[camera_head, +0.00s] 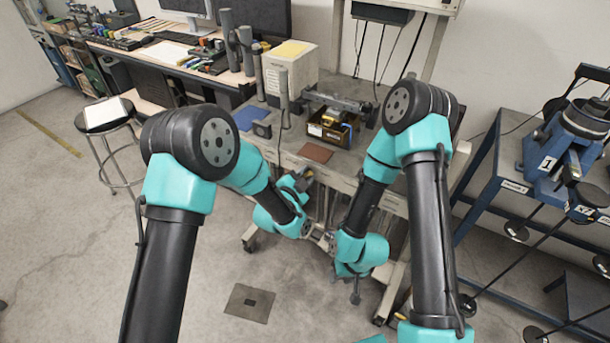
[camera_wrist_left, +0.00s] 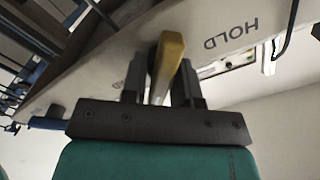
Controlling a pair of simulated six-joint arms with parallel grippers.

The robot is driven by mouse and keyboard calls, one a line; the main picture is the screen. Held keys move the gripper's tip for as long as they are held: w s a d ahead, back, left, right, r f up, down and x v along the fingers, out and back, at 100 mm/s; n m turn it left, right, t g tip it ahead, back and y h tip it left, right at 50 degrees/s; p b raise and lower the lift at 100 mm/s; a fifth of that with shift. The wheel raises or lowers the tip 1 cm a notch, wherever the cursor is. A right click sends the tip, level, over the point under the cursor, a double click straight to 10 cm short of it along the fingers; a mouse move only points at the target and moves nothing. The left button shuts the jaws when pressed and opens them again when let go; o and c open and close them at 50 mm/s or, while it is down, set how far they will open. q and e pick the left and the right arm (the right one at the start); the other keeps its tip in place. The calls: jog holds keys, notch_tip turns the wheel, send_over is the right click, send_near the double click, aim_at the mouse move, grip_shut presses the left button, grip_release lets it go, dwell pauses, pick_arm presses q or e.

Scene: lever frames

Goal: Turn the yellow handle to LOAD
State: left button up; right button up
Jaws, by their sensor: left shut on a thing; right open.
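The yellow handle (camera_wrist_left: 168,62) shows in the left wrist view, standing out from a pale panel (camera_wrist_left: 120,62). My left gripper (camera_wrist_left: 160,84) is shut on it, with one dark finger on each side. The word HOLD (camera_wrist_left: 231,34) is upside down on the panel to the right of the handle. In the head view my left gripper (camera_head: 304,177) is at the front of the workbench, and the handle cannot be made out there. My right gripper (camera_head: 355,297) is open, low and apart from the bench.
The workbench (camera_head: 285,158) carries a brown box (camera_head: 333,134) with parts, a red-brown mat (camera_head: 316,152) and a blue mat (camera_head: 250,117). A blue-framed stand (camera_head: 495,165) is at the right and a stool (camera_head: 107,118) at the left. The floor in front is mostly clear.

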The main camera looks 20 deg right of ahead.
pick_arm(q)
jog(key=shift+m, duration=0.3)
jog(key=o, duration=0.7)
jog(key=shift+s, duration=0.1)
jog(key=v, duration=1.7)
jog(key=shift+a+r, duration=0.1)
jog(key=shift+a, duration=0.1)
